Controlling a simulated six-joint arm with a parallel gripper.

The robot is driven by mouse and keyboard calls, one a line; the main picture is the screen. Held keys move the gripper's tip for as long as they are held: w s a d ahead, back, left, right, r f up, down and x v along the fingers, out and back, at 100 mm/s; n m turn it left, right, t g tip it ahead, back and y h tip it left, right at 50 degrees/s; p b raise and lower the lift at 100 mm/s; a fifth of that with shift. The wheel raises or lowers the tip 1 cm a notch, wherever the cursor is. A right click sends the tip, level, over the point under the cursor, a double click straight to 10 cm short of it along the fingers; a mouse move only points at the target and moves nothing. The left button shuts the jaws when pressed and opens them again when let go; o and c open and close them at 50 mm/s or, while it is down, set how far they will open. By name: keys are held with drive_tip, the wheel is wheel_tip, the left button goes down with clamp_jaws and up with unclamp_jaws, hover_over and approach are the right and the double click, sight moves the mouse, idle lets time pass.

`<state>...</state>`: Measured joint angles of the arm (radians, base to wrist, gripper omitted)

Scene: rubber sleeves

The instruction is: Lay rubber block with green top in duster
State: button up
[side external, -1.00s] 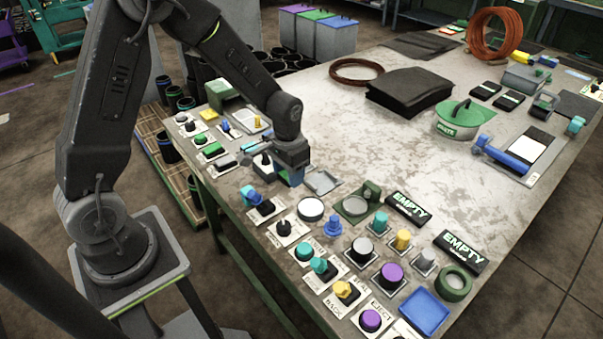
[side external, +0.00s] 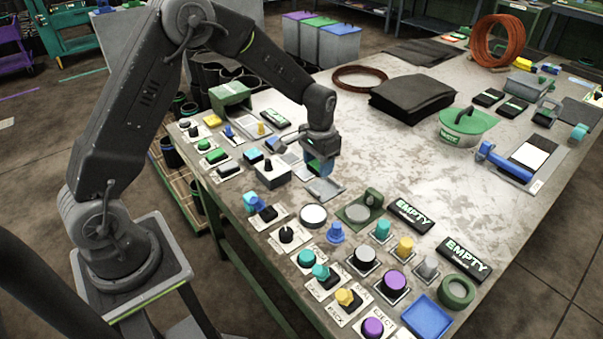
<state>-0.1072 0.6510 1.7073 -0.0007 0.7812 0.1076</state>
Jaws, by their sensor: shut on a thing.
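My gripper (side external: 320,167) is shut on a small block (side external: 326,170) above the worktable. Blue and green patches show at the jaws, but the block's top is mostly hidden by them. Just below and in front of it is a shallow grey tray (side external: 328,190). I cannot tell whether the block touches it. No object is clearly readable as the duster.
Several coloured knobs and buttons, such as a purple button (side external: 394,281), crowd the table's near edge. A blue tray (side external: 427,316) is at the front right. A stack of black sheets (side external: 411,93) lies behind. The table middle is clear.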

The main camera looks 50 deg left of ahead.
sight(323, 189)
drive_tip(key=shift+w, duration=1.1)
drive_tip(key=shift+f, duration=3.3)
drive_tip(key=shift+f, duration=0.6)
drive_tip(key=o, duration=1.1)
drive_tip(key=shift+c, duration=0.2)
